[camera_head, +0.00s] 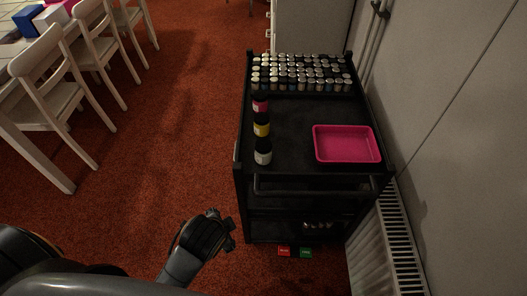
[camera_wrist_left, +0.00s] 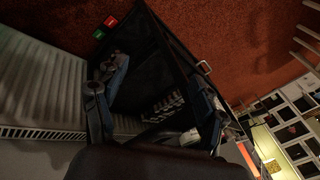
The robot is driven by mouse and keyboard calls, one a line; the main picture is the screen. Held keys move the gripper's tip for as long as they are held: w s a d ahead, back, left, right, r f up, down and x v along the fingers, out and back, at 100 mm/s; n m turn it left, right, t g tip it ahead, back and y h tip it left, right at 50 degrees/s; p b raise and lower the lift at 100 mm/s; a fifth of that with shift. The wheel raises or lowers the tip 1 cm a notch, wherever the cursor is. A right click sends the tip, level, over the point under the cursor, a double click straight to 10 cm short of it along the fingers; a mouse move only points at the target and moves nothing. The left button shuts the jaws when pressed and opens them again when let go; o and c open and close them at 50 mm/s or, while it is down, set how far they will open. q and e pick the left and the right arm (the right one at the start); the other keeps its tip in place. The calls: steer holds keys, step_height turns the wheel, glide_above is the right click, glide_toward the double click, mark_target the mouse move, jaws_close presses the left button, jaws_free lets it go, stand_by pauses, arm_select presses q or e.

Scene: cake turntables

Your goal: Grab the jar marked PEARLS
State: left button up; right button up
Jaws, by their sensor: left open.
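Three jars stand in a row along the left edge of the black cart's top: a jar with a pink-red band (camera_head: 261,104), a yellow jar (camera_head: 262,126) and a whitish jar with a dark lid (camera_head: 263,152), the nearest. Their labels are too small to read, so I cannot tell which is marked PEARLS. My left gripper (camera_head: 222,224) is in front of and left of the cart, over the red carpet, apart from the jars. In the left wrist view its fingers (camera_wrist_left: 157,100) are spread. My right gripper is not in view.
The black cart (camera_head: 290,130) holds many small bottles (camera_head: 300,72) at the back and a pink tray (camera_head: 347,157) at the right. A handle bar (camera_head: 312,192) crosses its front. A radiator (camera_head: 388,245) stands right; wooden chairs (camera_head: 48,85) stand left. Carpet left of the cart is clear.

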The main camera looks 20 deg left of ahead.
arm_select(q)
steer(key=w+d+r+m+t+y, duration=0.2)
steer(key=w+r+m+t, duration=0.1)
steer(key=w+m, duration=0.65)
steer(key=m+t+y, duration=0.2)
steer(key=m+t, duration=0.3)
steer(key=m, duration=0.9)
glide_toward(263, 141)
steer(key=shift+n+g, duration=0.25)
steer(key=shift+g, duration=0.05)
steer(key=x, duration=0.8)
steer(key=b+x, duration=0.1)
steer(key=x, duration=0.4)
steer(key=shift+s+d+f, duration=0.15)
steer(key=shift+f, duration=0.25)
steer(key=c, duration=1.3)
steer(key=shift+c, duration=0.9)
